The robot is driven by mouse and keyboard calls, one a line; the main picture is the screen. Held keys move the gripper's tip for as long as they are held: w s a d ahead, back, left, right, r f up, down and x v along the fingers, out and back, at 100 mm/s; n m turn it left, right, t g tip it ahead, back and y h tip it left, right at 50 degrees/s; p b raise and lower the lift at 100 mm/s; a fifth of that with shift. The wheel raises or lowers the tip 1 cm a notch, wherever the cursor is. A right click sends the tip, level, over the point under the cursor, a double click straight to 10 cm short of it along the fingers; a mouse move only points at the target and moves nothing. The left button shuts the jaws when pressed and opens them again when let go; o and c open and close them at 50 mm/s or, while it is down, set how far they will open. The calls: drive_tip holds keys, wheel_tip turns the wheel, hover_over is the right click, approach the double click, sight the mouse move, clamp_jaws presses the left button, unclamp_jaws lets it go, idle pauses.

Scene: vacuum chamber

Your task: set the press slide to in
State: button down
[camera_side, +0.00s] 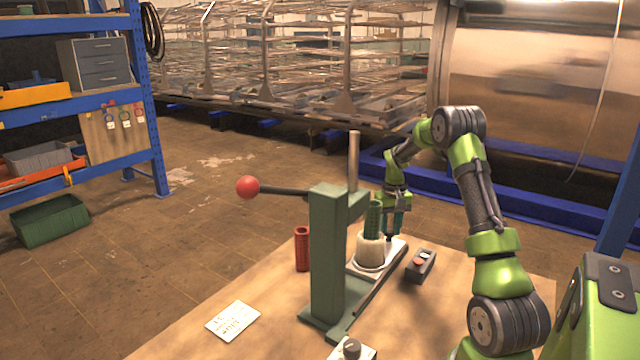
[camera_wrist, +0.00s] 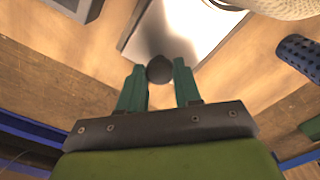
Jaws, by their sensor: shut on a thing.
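The green press (camera_side: 328,255) stands on the wooden table, with a red-ball lever (camera_side: 248,187) sticking out left. In the wrist view the slide plate (camera_wrist: 182,30) ends in a dark round knob (camera_wrist: 159,69). My gripper (camera_wrist: 159,80) is shut on this knob, one teal finger on each side. In the side view my gripper (camera_side: 396,222) is at the slide's far end, behind the holder. The knob is hard to make out there.
A red ribbed sleeve (camera_side: 302,248) stands left of the press. A dark button box (camera_side: 420,265) sits right of the slide. A dark blue perforated cylinder (camera_wrist: 300,55) is right of my gripper in the wrist view. A white card (camera_side: 233,320) lies at front left.

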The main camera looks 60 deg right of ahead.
drive_tip(key=shift+a, duration=5.85)
drive_tip(key=c, duration=0.8)
unclamp_jaws()
drive_tip(key=shift+c, duration=0.2)
drive_tip(key=shift+o, duration=0.3)
drive_tip(key=shift+d, duration=0.1)
drive_tip(key=shift+r, duration=0.35)
wheel_tip(320, 180, up, 16)
drive_tip(key=shift+r, duration=0.1)
